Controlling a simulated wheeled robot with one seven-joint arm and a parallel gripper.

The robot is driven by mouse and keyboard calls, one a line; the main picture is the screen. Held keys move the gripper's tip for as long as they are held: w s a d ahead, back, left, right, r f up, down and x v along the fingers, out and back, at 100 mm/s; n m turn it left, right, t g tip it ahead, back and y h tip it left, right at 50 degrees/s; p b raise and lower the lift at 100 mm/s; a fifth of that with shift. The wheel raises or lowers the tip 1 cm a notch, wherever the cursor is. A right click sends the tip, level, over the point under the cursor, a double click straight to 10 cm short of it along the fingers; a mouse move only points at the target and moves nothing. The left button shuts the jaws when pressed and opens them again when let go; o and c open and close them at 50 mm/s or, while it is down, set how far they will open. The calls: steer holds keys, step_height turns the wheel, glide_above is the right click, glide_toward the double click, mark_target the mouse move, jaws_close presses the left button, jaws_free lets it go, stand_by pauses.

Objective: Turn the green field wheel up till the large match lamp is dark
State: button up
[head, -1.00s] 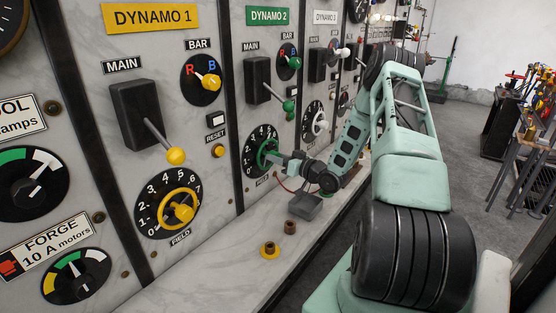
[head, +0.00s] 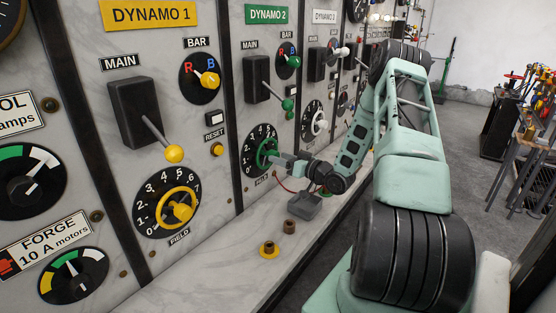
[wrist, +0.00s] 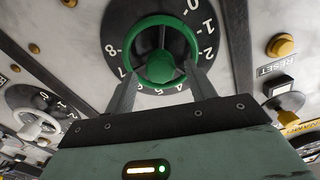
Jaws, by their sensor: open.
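The green field wheel (head: 262,150) sits on a black numbered dial on the Dynamo 2 panel. In the wrist view the green wheel (wrist: 139,41) has a green centre knob, and a small pale mark shows on its rim near the 0. My gripper (head: 277,160) is at the wheel's right side in the head view. In the wrist view my gripper (wrist: 162,76) has its two fingers apart, one at each side of the wheel's lower part. I cannot tell whether they touch the rim. I cannot make out the large match lamp.
Dynamo 2's green-knobbed main lever (head: 287,104) and bar switch (head: 288,62) stick out above the wheel. The yellow field wheel (head: 182,213) is to the left. A grey box (head: 305,207) and small yellow (head: 269,250) and brown (head: 291,227) parts lie on the ledge.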

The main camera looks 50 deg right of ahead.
steer(key=s+d+b, duration=0.1)
steer(key=s+b, duration=0.3)
steer(key=s, duration=1.1)
steer(key=shift+s+d, duration=0.1)
stand_by(1.1)
